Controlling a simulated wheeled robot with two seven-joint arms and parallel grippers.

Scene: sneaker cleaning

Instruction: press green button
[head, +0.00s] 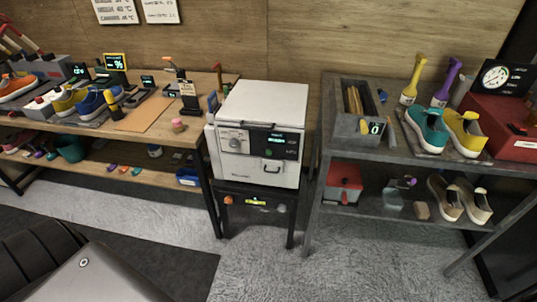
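No green button can be made out for certain. A white box-shaped machine (262,108) stands in the middle on a black stand (258,190). The stand's front bar carries an orange-red round part (229,199), a small lit yellow-green strip (256,202) and a grey round part (281,208). These are too small to tell clearly. Neither of my grippers shows.
A wooden workbench (150,116) with shoes and tools stands left of the machine. A grey metal shelf (395,150) with teal and yellow shoes, a grey bin (350,125) and a red box (500,120) stands right. The grey floor (260,270) before the machine is clear.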

